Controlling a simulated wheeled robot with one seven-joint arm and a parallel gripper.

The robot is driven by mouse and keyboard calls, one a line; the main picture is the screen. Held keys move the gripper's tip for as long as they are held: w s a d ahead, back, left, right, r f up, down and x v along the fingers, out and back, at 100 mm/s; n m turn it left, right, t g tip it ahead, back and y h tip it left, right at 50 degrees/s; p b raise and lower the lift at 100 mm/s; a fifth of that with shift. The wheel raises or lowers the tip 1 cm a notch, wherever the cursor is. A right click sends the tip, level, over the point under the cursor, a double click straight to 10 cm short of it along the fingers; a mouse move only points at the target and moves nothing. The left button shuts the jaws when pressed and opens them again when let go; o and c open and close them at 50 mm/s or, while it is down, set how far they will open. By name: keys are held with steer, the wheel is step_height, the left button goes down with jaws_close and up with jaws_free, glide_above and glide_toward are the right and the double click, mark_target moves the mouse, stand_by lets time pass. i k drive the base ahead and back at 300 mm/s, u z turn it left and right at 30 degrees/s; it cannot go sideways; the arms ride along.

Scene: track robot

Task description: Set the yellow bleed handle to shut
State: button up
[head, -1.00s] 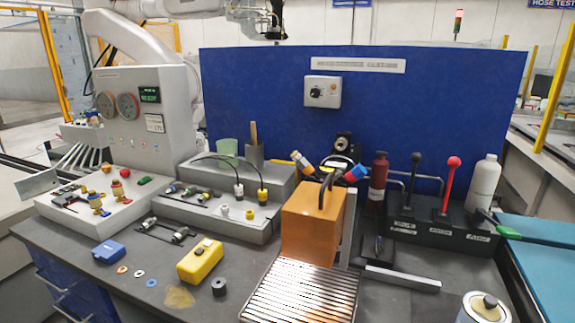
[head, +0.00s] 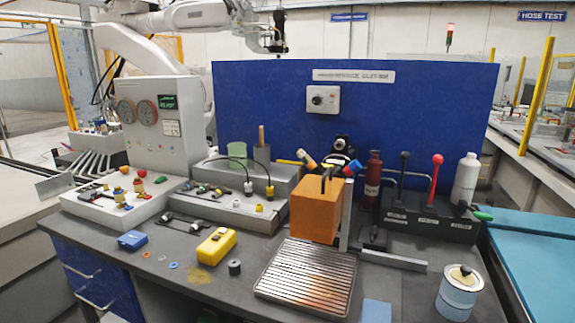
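The valve panel (head: 105,205) is a light sloped box at the bench's left. It carries brass valve fittings (head: 128,195) with small yellowish and red parts, a red knob (head: 141,173) and a green knob (head: 160,179). A yellow bar (head: 288,162) shows behind the orange block, partly hidden. I cannot tell which yellow part is the bleed handle, nor its setting. My gripper is not in view.
An orange block (head: 316,212) stands behind a ribbed metal plate (head: 300,278). A yellow box (head: 216,245) and small rings lie in front. Black and red levers (head: 434,180) and a can (head: 458,296) are at right. A white robot arm (head: 180,16) stands behind the bench.

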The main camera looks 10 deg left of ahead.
mark_target(290, 163)
steer(key=k, duration=0.6)
steer(key=u, duration=2.4)
steer(key=i, duration=0.95)
steer(key=z, duration=2.1)
steer(key=i, duration=0.3)
steer(key=z, duration=0.15)
